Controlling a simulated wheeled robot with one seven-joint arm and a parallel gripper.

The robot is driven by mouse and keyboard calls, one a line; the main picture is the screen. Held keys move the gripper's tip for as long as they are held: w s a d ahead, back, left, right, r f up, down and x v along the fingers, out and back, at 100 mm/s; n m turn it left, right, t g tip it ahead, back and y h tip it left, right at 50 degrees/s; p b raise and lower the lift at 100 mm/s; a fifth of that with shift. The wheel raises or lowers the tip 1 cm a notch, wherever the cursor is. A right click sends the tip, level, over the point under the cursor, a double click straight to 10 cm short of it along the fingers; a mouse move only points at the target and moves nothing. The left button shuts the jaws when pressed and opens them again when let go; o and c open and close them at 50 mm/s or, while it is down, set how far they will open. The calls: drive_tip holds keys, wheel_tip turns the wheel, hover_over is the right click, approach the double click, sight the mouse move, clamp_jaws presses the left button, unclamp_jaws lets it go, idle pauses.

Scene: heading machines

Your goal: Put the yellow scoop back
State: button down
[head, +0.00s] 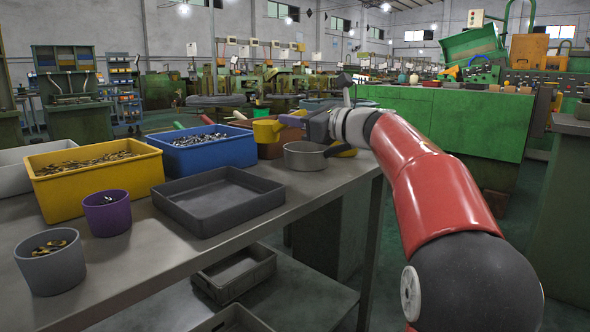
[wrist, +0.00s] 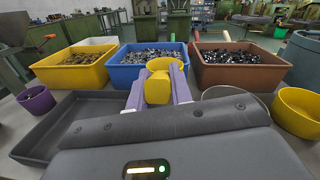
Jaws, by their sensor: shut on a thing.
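The yellow scoop (head: 267,131) is held by my gripper (head: 291,121) above the right side of the bench. In the wrist view the scoop (wrist: 160,83) sits between the two pale purple fingers, which are shut on it. Beyond it stands a blue bin (head: 205,156) full of small metal parts, which also shows in the wrist view (wrist: 128,76). The scoop overlaps the front of this bin in the wrist view; I cannot tell its exact height over the bench.
A yellow bin (head: 102,188), a brown bin (wrist: 238,76), a dark empty tray (head: 210,221), a grey pan (head: 304,161), a purple cup (head: 107,218) and a grey cup (head: 50,267) occupy the bench. Another yellow container (wrist: 299,113) stands at the right.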

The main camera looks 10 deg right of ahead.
wheel_tip(320, 180, down, 9)
drive_tip(key=shift+b, duration=1)
drive_tip(key=shift+f, duration=0.15)
drive_tip(key=c, duration=1.3)
unclamp_jaws()
drive_tip(key=shift+o, duration=0.2)
drive_tip(key=v, duration=1.2)
drive_tip(key=shift+b, duration=0.35)
